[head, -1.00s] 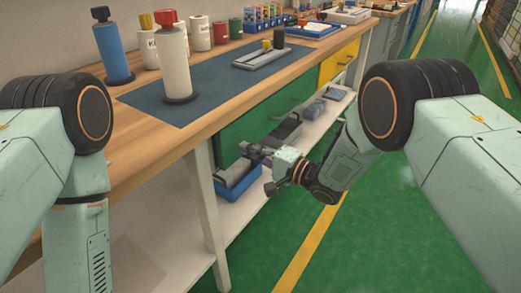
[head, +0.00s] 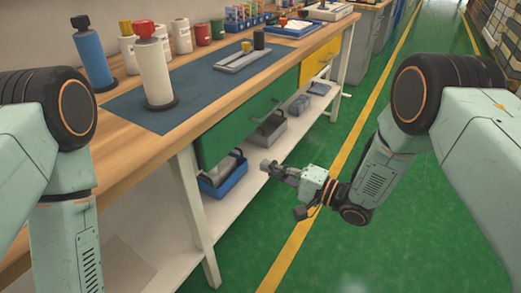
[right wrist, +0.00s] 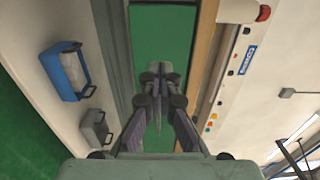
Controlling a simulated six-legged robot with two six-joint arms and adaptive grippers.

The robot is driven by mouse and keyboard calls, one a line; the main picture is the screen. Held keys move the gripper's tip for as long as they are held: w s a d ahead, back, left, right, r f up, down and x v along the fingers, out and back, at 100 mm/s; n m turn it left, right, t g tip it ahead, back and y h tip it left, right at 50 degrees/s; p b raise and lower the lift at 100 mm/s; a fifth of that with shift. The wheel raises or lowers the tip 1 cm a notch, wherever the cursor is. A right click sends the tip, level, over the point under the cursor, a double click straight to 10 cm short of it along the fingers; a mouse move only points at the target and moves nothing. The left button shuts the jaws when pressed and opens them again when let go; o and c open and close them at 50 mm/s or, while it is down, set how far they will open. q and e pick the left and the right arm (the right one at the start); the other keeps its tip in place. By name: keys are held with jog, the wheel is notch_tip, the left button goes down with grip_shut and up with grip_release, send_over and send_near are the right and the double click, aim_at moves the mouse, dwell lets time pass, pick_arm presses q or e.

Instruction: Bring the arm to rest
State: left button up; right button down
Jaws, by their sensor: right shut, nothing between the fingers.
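My right arm (head: 375,170) reaches down on the right in the head view. Its gripper (head: 268,168) is shut and empty. It hangs in front of the bench's lower shelf, below the tabletop, close to the blue bin and grey bin in the picture. In the right wrist view its fingers (right wrist: 160,75) are together, with no object between them. My left arm (head: 65,190) hangs at the left edge of the head view; its gripper is out of the picture.
The workbench (head: 130,165) carries a blue mat (head: 205,85), a white bottle with red knob (head: 155,70) and a blue bottle (head: 91,58). A blue bin (head: 226,178) and grey bin (head: 268,138) stand on the lower shelf. Green floor (head: 380,250) is clear on the right.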

jog(key=shift+s, duration=0.15)
jog(key=s+d+f+n+g+h, duration=0.1)
jog(key=s+d+f+n+h, duration=0.2)
jog(key=s+d+f+h, duration=0.45)
jog(key=s+d+f+n+g+h, duration=0.1)
jog(key=s+d+f+n+h, duration=0.3)
jog(key=f, duration=0.6)
jog(key=s+d+g+h, duration=0.1)
jog(key=s+g, duration=0.3)
jog(key=s, duration=0.9)
jog(key=s+d+g+h, duration=0.2)
jog(key=s+d+g, duration=0.2)
jog(key=s, duration=0.9)
jog(key=shift+s+d+f+m, duration=0.3)
jog(key=shift+d, duration=0.05)
jog(key=shift+h, duration=0.25)
